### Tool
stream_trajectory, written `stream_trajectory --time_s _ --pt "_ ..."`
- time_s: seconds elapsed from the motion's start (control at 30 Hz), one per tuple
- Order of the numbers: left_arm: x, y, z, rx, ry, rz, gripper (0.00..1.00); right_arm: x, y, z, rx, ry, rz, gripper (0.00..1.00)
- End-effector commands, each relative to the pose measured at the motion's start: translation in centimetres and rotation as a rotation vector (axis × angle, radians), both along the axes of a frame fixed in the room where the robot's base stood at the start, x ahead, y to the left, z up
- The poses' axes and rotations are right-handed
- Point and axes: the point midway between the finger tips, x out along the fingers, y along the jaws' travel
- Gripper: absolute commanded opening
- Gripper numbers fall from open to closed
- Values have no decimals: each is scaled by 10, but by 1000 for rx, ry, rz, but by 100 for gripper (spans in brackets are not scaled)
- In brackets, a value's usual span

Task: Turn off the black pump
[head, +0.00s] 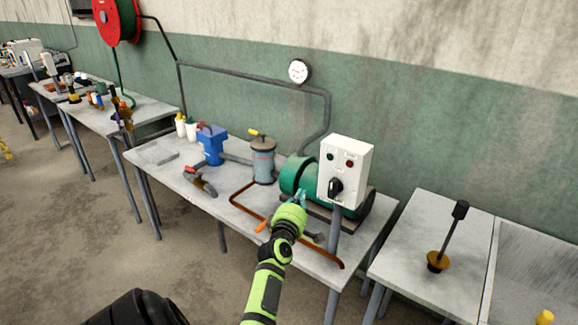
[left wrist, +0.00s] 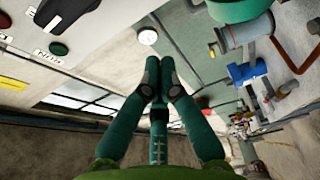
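A white control box (head: 345,170) stands on a grey post at the front of the bench. It has a black rotary knob (head: 335,188), a green button (head: 330,156) and a red button (head: 349,163). A green cylindrical machine (head: 296,173) sits behind it, partly hidden; I cannot make out a clearly black pump. My left gripper (head: 301,196) is just left of the knob, apparently apart from it. In the left wrist view its fingers (left wrist: 159,80) meet with nothing between them, and the black knob (left wrist: 62,14) shows at upper left. My right gripper is out of view.
The bench (head: 168,173) holds a blue device (head: 212,143), a grey cylinder (head: 263,160) and orange-brown pipes. A table at right (head: 425,265) carries a black-handled tool (head: 450,230). Floor is open at left.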

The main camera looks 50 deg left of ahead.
Motion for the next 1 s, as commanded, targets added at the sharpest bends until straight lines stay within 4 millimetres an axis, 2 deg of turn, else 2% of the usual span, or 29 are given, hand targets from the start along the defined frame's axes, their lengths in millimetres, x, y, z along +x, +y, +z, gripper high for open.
stream_trajectory --time_s 0.1,0.17,0.4,0.5,0.8,1.0 --pt "-19 -15 0 -1 -3 -2 0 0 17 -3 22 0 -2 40" --pt "-28 -21 -1 -1 -3 -2 0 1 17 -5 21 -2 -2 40" --pt "-52 -34 0 0 -4 -1 0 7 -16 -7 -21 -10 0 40" --pt "-55 -37 1 -1 -3 -1 0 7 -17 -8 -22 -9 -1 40" --pt "-55 -37 1 -1 -3 -2 0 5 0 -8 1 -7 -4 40" --pt "-55 -37 1 0 -3 -2 0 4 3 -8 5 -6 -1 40"
